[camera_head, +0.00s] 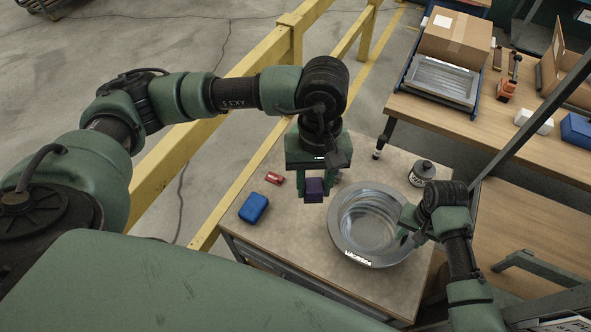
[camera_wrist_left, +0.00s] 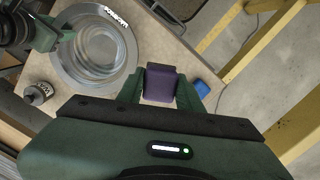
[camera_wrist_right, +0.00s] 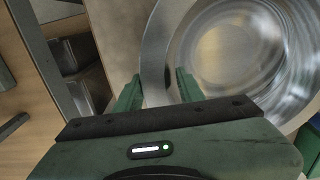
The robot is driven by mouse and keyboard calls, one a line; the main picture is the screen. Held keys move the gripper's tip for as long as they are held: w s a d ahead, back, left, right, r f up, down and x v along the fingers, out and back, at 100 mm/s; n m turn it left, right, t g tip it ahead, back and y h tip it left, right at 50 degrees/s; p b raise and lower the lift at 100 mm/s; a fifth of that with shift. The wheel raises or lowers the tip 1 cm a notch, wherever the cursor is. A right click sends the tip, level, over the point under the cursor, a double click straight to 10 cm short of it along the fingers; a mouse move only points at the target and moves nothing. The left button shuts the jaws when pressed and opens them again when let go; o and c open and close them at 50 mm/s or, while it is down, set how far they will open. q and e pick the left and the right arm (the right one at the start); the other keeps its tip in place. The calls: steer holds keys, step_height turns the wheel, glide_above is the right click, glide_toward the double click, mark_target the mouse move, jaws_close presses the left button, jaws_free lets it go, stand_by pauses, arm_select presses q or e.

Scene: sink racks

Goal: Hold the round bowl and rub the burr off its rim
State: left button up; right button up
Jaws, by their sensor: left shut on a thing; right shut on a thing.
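The round metal bowl (camera_head: 343,232) sits on the small workbench, with a bright white patch (camera_head: 357,258) on the near part of its rim. The bowl also shows in the left wrist view (camera_wrist_left: 71,73) and the right wrist view (camera_wrist_right: 158,50). My right gripper (camera_head: 408,232) is shut on the bowl's right rim; its fingers straddle the rim in the right wrist view (camera_wrist_right: 160,85). My left gripper (camera_head: 315,188) is shut on a purple block (camera_wrist_left: 160,84) and holds it above the bench, left of the bowl and apart from it.
A blue block (camera_head: 253,207) and a small red item (camera_head: 274,178) lie on the workbench (camera_head: 290,238) left of the bowl. A yellow railing (camera_head: 262,80) runs behind the bench. Another table (camera_head: 440,111) holds boxes.

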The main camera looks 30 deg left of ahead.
steer(key=shift+d+f, duration=0.1)
steer(key=shift+d, duration=0.05)
arm_select(q)
steer(key=d+f+n+h, duration=0.1)
steer(key=d+f+n, duration=0.9)
steer(key=f, duration=0.1)
steer(key=shift+s+d+f+t, duration=0.2)
steer(key=shift+d+f+t, duration=0.05)
steer(key=shift+f+t, duration=0.15)
steer(key=shift+r+n, duration=0.1)
steer(key=shift+n, duration=0.2)
